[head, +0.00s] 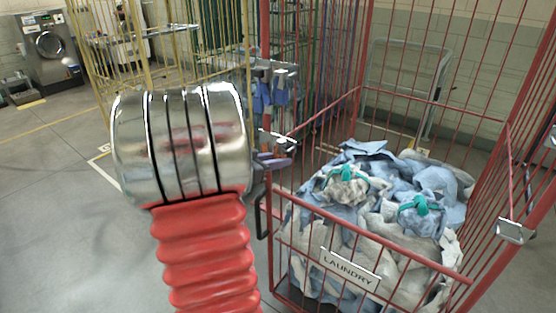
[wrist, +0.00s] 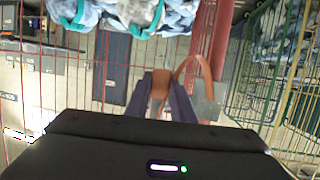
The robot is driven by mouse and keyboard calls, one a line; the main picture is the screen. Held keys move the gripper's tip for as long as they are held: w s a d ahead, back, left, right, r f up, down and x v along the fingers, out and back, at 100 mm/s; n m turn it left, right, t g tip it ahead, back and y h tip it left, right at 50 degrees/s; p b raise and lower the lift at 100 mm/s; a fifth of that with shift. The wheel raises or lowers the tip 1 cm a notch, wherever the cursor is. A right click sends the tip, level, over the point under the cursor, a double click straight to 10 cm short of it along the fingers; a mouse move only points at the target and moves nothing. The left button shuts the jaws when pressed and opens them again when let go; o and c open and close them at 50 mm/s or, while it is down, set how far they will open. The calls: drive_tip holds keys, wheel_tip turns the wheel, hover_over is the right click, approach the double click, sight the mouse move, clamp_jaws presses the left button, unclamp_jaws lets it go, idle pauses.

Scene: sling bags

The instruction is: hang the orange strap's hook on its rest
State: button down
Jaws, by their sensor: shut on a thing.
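In the wrist view the dark fingers of my gripper (wrist: 160,97) are closed on the orange strap (wrist: 195,66). The strap curves up from between the fingers and bends over to the right. Its hook cannot be made out. In the head view my arm hides most of my gripper (head: 272,162), beside the left corner of the red cage. A metal bracket (head: 515,231) sits on the cage's right side rail, and a metal piece (head: 276,140) shows just above my gripper. I cannot tell which of these is the rest.
The red wire cage (head: 400,247) holds blue and grey laundry bundles (head: 430,190) with teal ties, and carries a LAUNDRY sign (head: 350,269). A yellow wire cage (head: 165,45) stands behind on the left. The floor (head: 60,220) on the left is clear.

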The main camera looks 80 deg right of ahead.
drive_tip(key=shift+f, duration=0.25)
drive_tip(key=shift+f, duration=0.35)
drive_tip(key=shift+f, duration=0.25)
drive_tip(key=c, duration=1.5)
unclamp_jaws()
drive_tip(key=shift+o, duration=0.6)
drive_tip(key=o, duration=0.3)
drive_tip(key=shift+o, duration=0.2)
drive_tip(key=shift+a, duration=0.1)
